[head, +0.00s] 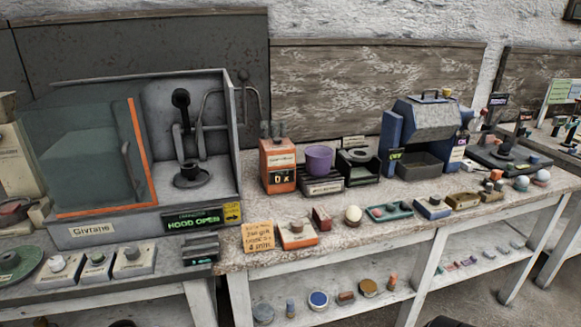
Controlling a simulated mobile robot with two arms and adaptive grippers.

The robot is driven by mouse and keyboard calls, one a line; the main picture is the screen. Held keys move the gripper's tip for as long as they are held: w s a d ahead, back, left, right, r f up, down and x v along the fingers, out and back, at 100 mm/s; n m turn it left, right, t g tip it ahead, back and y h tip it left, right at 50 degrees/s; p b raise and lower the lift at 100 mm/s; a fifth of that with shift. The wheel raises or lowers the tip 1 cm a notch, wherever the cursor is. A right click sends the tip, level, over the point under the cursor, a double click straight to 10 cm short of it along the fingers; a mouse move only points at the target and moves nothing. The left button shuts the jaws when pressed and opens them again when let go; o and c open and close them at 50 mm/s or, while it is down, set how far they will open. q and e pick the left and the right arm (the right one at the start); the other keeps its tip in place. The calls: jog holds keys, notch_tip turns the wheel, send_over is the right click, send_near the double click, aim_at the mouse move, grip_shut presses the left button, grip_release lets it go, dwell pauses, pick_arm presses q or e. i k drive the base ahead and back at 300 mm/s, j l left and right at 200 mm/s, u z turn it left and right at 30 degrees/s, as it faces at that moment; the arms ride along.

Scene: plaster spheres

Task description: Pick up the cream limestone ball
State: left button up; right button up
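A cream ball (353,214) rests near the front of the speckled bench top, between a small dark red block and a teal tray. It looks like the cream limestone ball, though its material is too small to tell. A paler, whitish ball (543,175) sits farther right on the bench, beside a blue-green ball (521,183). Neither of my grippers can be made out in the head view. Only small dark shapes show at the bottom edge, and I cannot tell what they are.
A dark red block (321,218) and a teal tray (390,211) flank the cream ball closely. An orange box (277,166), a purple pot (319,158) and a blue-grey machine (421,132) stand behind. A glass-fronted hood (92,153) is at left. The lower shelf holds several small items.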

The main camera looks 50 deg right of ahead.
aim_at(353, 213)
jog(key=z, duration=1.95)
